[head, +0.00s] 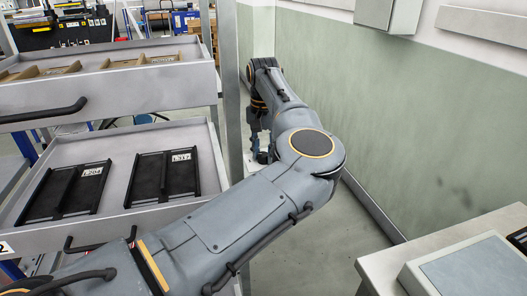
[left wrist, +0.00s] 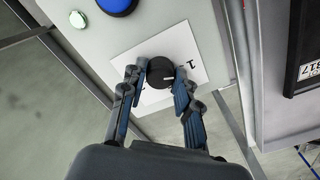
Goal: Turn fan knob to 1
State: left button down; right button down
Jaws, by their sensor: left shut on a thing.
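The fan knob (left wrist: 160,70) is a round black dial on a white label plate (left wrist: 160,48), seen in the left wrist view. The plate has a printed 1 on the right of the knob; other marks are partly hidden. A small pale mark on the knob points to the right, roughly toward the 1. My left gripper (left wrist: 156,78) has its fingers on both sides of the knob and is shut on it. In the head view my left gripper (head: 261,152) is small at the far end of my arm, and the knob cannot be made out. My right gripper is not in view.
A blue button (left wrist: 117,5) and a small green-white button (left wrist: 77,19) sit on the same panel. A drawer cabinet with open drawers (head: 108,88) stands left of my arm. A green wall (head: 400,110) runs along the right; a bench (head: 385,270) is at lower right.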

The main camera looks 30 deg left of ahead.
aim_at(263, 154)
pick_arm(q)
jog(key=c, duration=1)
grip_release()
jog(key=shift+r, duration=0.1)
notch_tip(263, 154, up, 12)
jog(key=shift+f, duration=0.1)
